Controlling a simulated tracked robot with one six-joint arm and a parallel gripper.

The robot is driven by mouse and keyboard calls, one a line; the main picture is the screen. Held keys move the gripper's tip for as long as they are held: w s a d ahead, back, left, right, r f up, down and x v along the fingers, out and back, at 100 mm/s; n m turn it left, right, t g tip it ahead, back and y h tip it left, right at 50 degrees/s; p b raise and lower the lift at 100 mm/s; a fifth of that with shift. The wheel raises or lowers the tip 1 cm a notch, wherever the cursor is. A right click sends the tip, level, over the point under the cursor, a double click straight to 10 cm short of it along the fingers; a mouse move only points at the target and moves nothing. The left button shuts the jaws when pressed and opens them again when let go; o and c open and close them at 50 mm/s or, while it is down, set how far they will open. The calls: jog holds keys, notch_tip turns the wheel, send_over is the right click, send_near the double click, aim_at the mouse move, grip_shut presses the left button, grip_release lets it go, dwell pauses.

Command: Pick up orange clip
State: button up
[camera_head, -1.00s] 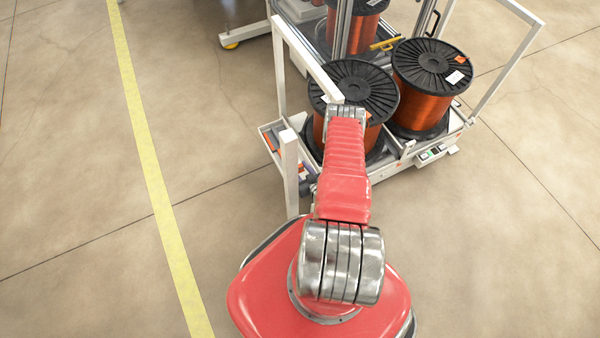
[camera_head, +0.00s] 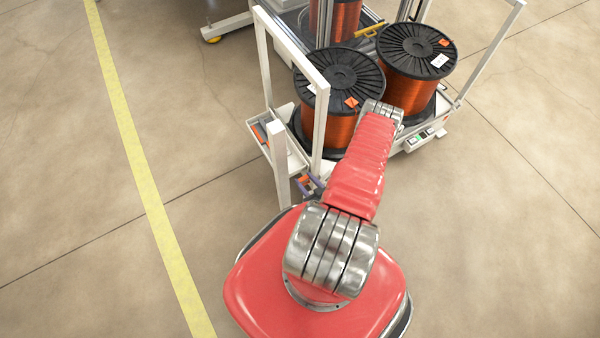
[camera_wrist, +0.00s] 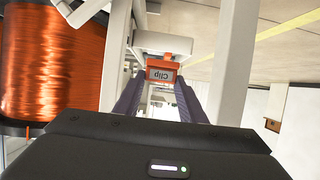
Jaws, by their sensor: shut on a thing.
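The orange clip (camera_wrist: 162,72), with a grey label reading "clip", is between the purple fingertips of my gripper (camera_wrist: 160,84) in the wrist view. The fingers are shut on it from both sides. In the head view, a small orange patch that looks like the clip (camera_head: 304,180) shows by the purple fingers (camera_head: 313,184), close to a white post of the cart. Most of my gripper is hidden there behind my red arm.
A white cart frame (camera_head: 321,115) stands close to my arm. It carries large black spools of copper wire (camera_head: 339,70) and (camera_head: 416,50). A narrow side tray (camera_head: 291,155) holds small items. The floor left of the yellow line (camera_head: 138,165) is clear.

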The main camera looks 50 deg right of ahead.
jog(key=shift+s+a, duration=0.25)
jog(key=shift+s, duration=0.55)
jog(key=shift+s+a, duration=0.25)
jog(key=shift+s, duration=0.55)
jog(key=shift+s+a, duration=0.25)
jog(key=shift+s, duration=0.55)
jog(key=shift+s, duration=0.1)
